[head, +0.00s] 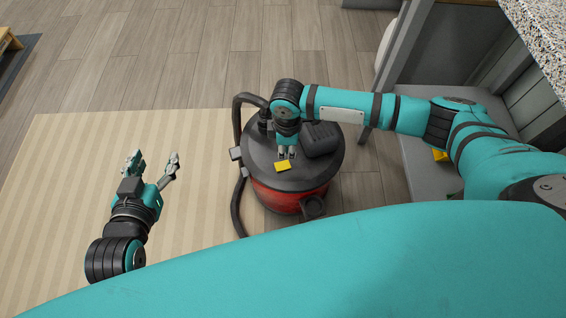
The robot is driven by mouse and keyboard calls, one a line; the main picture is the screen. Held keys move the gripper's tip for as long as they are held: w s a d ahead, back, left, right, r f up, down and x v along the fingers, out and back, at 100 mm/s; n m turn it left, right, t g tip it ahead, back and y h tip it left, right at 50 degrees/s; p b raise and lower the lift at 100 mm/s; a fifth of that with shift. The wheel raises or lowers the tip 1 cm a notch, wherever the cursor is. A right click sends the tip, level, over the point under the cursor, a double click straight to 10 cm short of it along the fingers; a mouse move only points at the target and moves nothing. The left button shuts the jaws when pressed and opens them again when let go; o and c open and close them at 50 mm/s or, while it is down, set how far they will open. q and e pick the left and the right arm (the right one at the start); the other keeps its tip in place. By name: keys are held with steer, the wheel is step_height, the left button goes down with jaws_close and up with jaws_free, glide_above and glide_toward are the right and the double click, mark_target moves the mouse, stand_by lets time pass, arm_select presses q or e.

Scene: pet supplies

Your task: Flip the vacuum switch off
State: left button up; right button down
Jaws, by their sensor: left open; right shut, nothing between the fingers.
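The vacuum (322,169) is a round canister with a dark grey top, a red body and a black hose. It stands partly on the beige rug. A small yellow switch (283,166) sits on its top, toward the front. My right gripper (286,156) is shut and empty. It points down over the vacuum's top, right beside the far edge of the yellow switch. I cannot tell whether it touches the switch. The switch's tilt is too small to read. My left gripper (153,160) is open and empty over the rug, well left of the vacuum.
The striped beige rug (70,190) lies on a wood plank floor (200,50), with clear room around my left gripper. The black hose (238,205) curves down the vacuum's left side. A grey frame (398,60) and a speckled counter (545,30) stand at the right.

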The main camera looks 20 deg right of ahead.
arm_select(q)
steer(key=shift+s+a+f+g+y+p, duration=0.2)
steer(key=shift+s+a+f+g, duration=0.1)
steer(key=shift+s+f+g, duration=0.45)
steer(key=shift+s+a+f+g+y+p, duration=0.25)
steer(key=shift+s+f+g, duration=0.3)
steer(key=shift+f, duration=0.35)
arm_select(e)
steer(key=shift+r, duration=0.35)
